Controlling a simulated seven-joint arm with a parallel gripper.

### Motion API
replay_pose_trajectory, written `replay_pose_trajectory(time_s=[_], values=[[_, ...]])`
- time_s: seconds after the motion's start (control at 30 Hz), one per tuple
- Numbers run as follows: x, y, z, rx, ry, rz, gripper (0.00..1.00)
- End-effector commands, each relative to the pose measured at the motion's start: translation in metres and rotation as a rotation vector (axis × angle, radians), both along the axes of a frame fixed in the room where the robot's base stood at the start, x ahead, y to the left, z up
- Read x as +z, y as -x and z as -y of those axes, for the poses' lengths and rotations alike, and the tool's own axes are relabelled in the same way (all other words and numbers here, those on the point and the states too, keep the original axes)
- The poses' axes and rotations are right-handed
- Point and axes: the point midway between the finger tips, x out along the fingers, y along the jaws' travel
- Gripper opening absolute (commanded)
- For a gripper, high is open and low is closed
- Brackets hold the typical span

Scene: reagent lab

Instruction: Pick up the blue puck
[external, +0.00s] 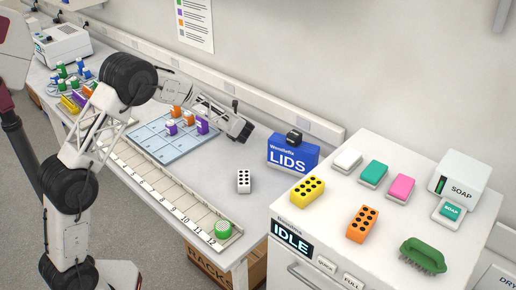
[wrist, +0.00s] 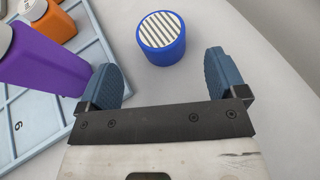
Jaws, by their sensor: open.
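The blue puck (wrist: 162,38) is a short round cylinder with a white-and-dark striped top. In the wrist view it stands upright on the pale bench, just beyond and between my fingertips, apart from both. My gripper (wrist: 164,68) is open and empty, with a blue-grey finger on each side. In the external view my gripper (external: 243,130) hangs over the bench to the right of the blue grid tray. I cannot make out the blue puck in the external view; the gripper may hide it.
A blue lids box (external: 292,155) and a white block with dark dots (external: 243,181) stand nearby. Bench right of the puck is clear.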

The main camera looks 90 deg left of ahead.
Motion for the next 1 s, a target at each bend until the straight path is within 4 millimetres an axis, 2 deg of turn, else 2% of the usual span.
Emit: replay_pose_trajectory(time_s=[0.13, 0.57, 1.0], values=[[-0.003, 0.002, -0.008, 0.0, 0.0, 0.001, 0.9], [-0.004, 0.004, -0.011, 0.001, -0.001, 0.002, 0.9], [-0.02, 0.015, -0.047, 0.001, 0.001, 0.001, 0.9]])
